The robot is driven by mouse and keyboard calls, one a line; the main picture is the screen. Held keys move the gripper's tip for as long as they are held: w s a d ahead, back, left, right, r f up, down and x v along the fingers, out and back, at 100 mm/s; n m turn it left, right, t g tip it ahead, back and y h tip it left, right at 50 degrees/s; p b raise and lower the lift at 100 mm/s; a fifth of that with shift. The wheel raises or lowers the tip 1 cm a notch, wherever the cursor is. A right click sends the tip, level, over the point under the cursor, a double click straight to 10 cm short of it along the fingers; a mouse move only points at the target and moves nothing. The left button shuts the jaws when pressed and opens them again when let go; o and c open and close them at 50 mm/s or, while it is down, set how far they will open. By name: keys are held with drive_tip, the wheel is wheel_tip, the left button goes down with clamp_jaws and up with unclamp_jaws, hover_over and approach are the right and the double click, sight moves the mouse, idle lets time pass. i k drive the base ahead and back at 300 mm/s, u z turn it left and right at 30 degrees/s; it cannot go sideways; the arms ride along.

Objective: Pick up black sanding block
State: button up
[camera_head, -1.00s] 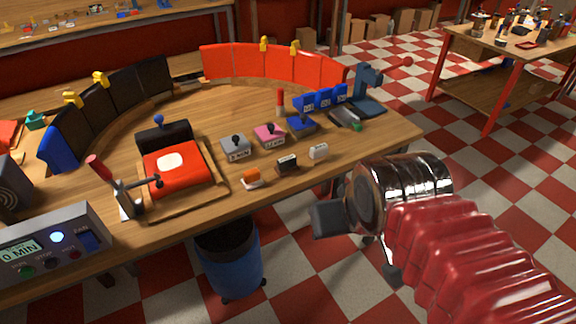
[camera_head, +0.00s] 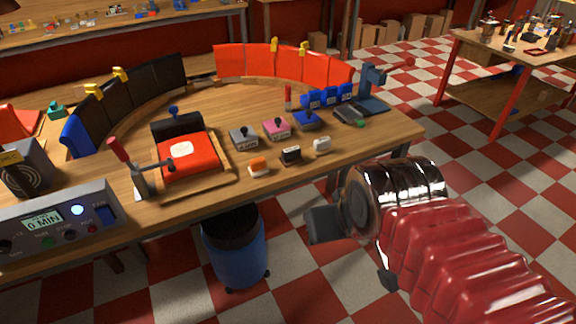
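The black sanding block (camera_head: 290,155) is small and dark with a pale label on its front. It lies near the front edge of the wooden bench, between an orange-and-white block (camera_head: 259,167) and a white block (camera_head: 322,144). My gripper (camera_head: 352,252) is in front of the bench edge, to the right of and nearer than the black block. Its two dark fingers are apart, with nothing seen between them. It is clear of the block.
The bench (camera_head: 390,140) holds grey, pink and blue handled blocks, a red panel in a clamp fixture (camera_head: 190,155), a control box (camera_head: 60,222) and a blue vise (camera_head: 370,90). A blue bin (camera_head: 237,255) stands below the front edge. Checkered floor is open at right.

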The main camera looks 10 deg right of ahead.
sight(290, 157)
drive_tip(key=u, duration=0.5)
drive_tip(key=k, duration=1.1)
drive_tip(key=z, duration=0.15)
drive_tip(key=i, duration=0.8)
drive_tip(key=z, duration=0.5)
drive_tip(key=i, duration=0.7)
drive_tip(key=u, duration=0.55)
drive_tip(key=i, duration=0.8)
drive_tip(key=u, duration=0.6)
